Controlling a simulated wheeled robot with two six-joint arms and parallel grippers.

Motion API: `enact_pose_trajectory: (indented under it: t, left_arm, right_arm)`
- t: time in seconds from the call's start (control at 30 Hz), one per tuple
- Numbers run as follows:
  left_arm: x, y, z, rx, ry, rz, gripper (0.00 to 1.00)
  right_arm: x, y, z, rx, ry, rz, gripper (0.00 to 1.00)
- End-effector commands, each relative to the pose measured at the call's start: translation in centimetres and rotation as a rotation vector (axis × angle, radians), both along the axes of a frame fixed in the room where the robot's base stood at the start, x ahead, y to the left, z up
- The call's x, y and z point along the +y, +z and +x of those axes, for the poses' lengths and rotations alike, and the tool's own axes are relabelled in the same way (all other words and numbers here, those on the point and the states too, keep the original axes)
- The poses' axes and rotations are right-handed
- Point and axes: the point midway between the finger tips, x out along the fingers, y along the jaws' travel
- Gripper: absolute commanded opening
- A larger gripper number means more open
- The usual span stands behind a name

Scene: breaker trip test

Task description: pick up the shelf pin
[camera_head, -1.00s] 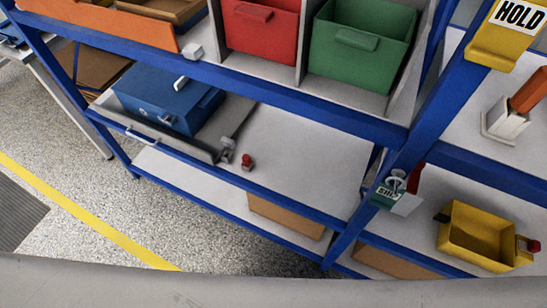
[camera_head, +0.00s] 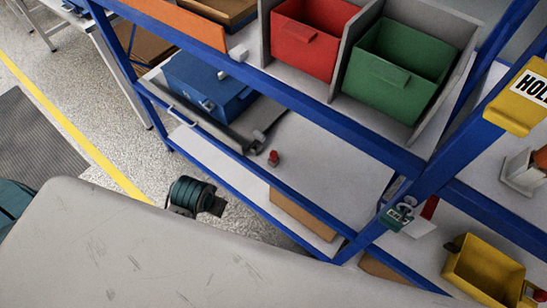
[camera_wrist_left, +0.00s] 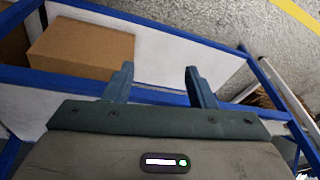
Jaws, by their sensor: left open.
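A small red-and-grey piece (camera_head: 273,158) stands on the grey middle shelf near its front rail; it looks like the shelf pin, but it is too small to be certain. A grey fitting (camera_head: 258,140) is just behind it, by the drawer's corner. My left gripper shows in the left wrist view (camera_wrist_left: 158,85), its two dark fingers wide apart with nothing between them. It points at a blue shelf rail, and the pin cannot be made out there. In the head view the fingers cannot be made out. My right gripper is not in view.
A blue box (camera_head: 208,85) sits on a pulled-out tray left of the pin. Red (camera_head: 305,45) and green (camera_head: 395,75) bins stand above. A blue post (camera_head: 435,170) with a hanging tag is at right, beside a yellow bin (camera_head: 485,270). A cardboard box (camera_wrist_left: 80,55) is low down.

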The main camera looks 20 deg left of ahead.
Motion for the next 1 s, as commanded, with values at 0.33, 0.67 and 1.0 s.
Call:
enact_pose_trajectory:
  t: [0.33, 0.67, 1.0]
  left_arm:
    - [-1.7, 1.3, 6.6, 0.063, -0.03, -0.006, 0.51]
    - [-6.6, 1.6, 18.4, 0.185, -0.145, -0.038, 0.51]
    - [-10.7, 3.7, 24.9, 0.265, -0.258, -0.049, 0.51]
  right_arm:
    - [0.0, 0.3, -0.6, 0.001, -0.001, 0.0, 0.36]
    - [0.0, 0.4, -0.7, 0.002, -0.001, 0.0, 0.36]
    - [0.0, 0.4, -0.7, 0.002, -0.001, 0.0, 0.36]
